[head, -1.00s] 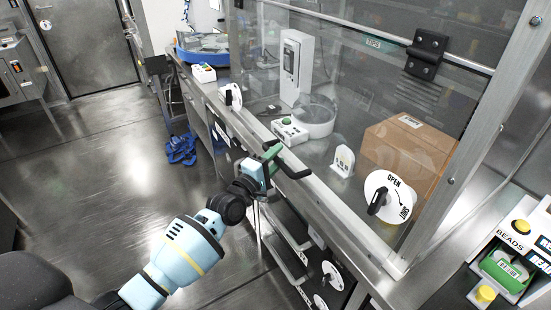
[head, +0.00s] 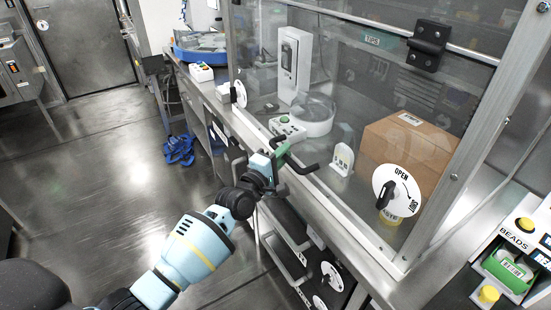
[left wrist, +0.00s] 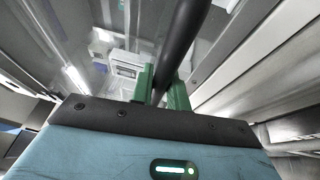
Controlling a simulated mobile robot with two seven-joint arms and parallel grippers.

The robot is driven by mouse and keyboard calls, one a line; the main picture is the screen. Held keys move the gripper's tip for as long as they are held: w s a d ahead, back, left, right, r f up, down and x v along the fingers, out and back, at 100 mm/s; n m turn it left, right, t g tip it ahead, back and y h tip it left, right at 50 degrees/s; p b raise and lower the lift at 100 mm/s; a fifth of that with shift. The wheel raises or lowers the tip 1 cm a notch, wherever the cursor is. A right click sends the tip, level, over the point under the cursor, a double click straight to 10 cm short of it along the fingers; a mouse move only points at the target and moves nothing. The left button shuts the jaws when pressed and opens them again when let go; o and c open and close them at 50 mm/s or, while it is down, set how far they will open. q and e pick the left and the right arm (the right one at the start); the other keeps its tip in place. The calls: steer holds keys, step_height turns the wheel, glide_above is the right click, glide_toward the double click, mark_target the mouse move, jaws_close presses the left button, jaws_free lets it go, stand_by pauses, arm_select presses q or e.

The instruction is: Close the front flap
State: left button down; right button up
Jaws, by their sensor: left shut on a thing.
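The front flap (head: 345,105) is a large clear panel in a metal frame, at the centre and right of the head view. A black bar handle (head: 303,168) sticks out at its lower edge. My left gripper (head: 280,154) is shut on this handle, its green fingers around the bar. In the left wrist view, the dark bar (left wrist: 183,40) runs between the green fingers (left wrist: 160,88). A round white OPEN dial (head: 405,187) with a black knob is at the flap's lower right, and another dial (head: 239,93) at its lower left. I cannot tell how wide any gap is. My right gripper is out of view.
Behind the clear panel are a cardboard box (head: 425,140), a white device (head: 294,62) and a round clear-walled dish (head: 317,118). A BEADS box (head: 515,238) stands at the right. Drawers with dials (head: 331,276) are below. The floor at left is mostly clear.

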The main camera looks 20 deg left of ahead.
arm_select(q)
steer(key=shift+w+d+f, duration=0.15)
steer(key=shift+w+d, duration=0.05)
steer(key=shift+w, duration=0.1)
steer(key=c, duration=1.8)
jaws_free()
steer(key=o, duration=0.4)
steer(key=shift+w+d, duration=0.1)
steer(key=shift+w, duration=0.05)
steer(key=shift+o, duration=0.2)
steer(key=v, duration=0.8)
steer(key=shift+p, duration=0.3)
